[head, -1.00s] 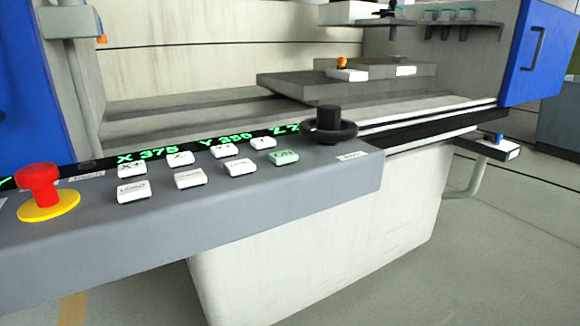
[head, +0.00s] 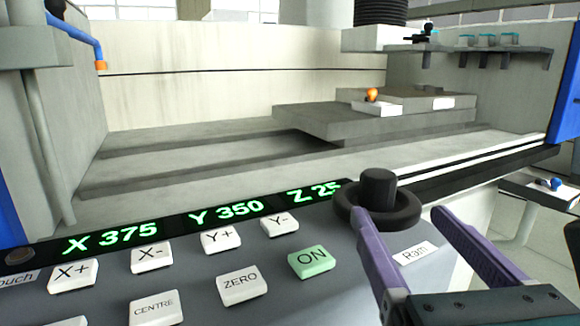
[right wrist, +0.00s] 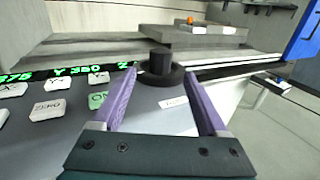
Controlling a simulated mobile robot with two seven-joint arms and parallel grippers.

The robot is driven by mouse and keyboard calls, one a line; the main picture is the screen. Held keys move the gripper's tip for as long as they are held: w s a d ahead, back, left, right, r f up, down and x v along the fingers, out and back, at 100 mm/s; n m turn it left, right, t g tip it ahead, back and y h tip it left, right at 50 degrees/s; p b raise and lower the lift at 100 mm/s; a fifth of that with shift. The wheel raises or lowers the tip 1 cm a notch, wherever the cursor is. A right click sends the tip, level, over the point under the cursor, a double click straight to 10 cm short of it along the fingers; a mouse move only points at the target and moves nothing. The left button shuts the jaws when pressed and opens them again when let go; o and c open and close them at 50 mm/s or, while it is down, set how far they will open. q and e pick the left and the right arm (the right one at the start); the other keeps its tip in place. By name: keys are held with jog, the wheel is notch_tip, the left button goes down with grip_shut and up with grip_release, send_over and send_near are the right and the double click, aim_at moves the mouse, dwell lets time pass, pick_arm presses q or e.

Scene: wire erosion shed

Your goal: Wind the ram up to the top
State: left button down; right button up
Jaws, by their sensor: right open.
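The ram handwheel, a black wheel (head: 379,205) with an upright black knob, sits at the right end of the grey control panel beside the label "Ram" (head: 415,253). My right gripper (head: 400,212) is open and empty, with purple fingers. In the head view its left fingertip overlaps the wheel's near rim; I cannot tell whether it touches. In the right wrist view the wheel (right wrist: 161,70) lies just beyond the fingertips, between them. The ram (head: 381,12), with black bellows over a white block, shows at the top. The display (head: 200,217) reads X 375, Y 350, Z 25. My left gripper is out of view.
White buttons (head: 241,287) and a green ON button (head: 312,260) lie left of the wheel.

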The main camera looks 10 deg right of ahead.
aim_at(384, 193)
jog(key=w, duration=0.5)
jog(key=w+d, duration=0.1)
jog(key=w, duration=0.2)
jog(key=shift+w, duration=0.3)
grip_shut()
